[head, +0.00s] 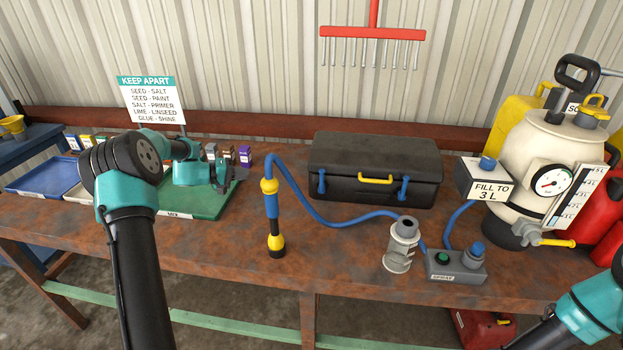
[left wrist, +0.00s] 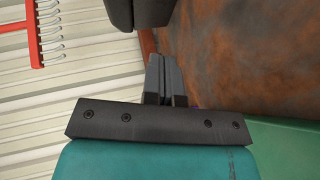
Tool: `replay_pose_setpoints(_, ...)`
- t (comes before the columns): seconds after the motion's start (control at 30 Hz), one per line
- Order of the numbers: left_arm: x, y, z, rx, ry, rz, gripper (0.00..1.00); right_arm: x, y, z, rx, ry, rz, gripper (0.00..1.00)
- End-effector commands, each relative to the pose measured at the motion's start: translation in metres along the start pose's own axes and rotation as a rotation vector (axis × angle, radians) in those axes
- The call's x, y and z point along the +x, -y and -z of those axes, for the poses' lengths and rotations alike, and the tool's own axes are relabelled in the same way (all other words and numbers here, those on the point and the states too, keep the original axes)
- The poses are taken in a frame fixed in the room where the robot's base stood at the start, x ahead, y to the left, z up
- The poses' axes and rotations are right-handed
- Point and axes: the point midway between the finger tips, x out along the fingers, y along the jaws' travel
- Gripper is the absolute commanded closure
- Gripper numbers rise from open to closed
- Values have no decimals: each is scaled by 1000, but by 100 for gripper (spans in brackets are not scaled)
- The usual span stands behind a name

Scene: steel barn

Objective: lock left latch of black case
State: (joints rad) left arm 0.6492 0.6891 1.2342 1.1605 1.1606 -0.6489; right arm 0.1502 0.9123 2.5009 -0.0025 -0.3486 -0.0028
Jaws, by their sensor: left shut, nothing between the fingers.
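The black case (head: 375,158) stands on the workbench with its lid down and a yellow handle (head: 375,180) in front. Its left latch (head: 322,181) is a small blue piece at the front left, below the lid edge. A blue right latch (head: 404,188) is at the front right. Whether either latch is locked is too small to tell. My left gripper (head: 223,176) is shut and empty, above the green tray, left of the case and apart from it. In the left wrist view its fingers (left wrist: 165,78) are together, and a dark corner of the case (left wrist: 152,12) shows beyond them.
A blue hose with a wand (head: 271,215) stands between my left gripper and the case front. A grey metal cylinder (head: 402,245) and a switch box (head: 455,263) are at the front right. A green tray (head: 205,207) lies under the left gripper. A cream tank (head: 535,150) stands right.

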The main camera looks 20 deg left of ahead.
Motion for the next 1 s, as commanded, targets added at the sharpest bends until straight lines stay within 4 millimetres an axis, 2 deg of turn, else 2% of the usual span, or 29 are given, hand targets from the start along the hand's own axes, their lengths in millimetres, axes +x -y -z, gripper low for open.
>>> replay_pose_setpoints(0.03,18,-4,-12,-20,59,-51,100,0,0,0,0,0,0,40)
replay_pose_setpoints(0.1,36,-12,-27,-45,137,-121,100,0,0,0,0,0,0,40)
replay_pose_setpoints(0.2,56,-22,-45,-77,229,-204,100,0,0,0,0,0,0,40)
replay_pose_setpoints(0.3,67,-30,-58,-98,295,-264,100,0,0,0,0,0,0,40)
replay_pose_setpoints(0.47,74,-35,-66,-112,340,-303,100,0,0,0,0,0,0,40)
replay_pose_setpoints(0.83,75,-36,-67,-112,341,-304,100,0,0,0,0,0,0,40)
replay_pose_setpoints(1.0,84,-39,-70,-112,342,-304,100,0,0,0,0,0,0,40)
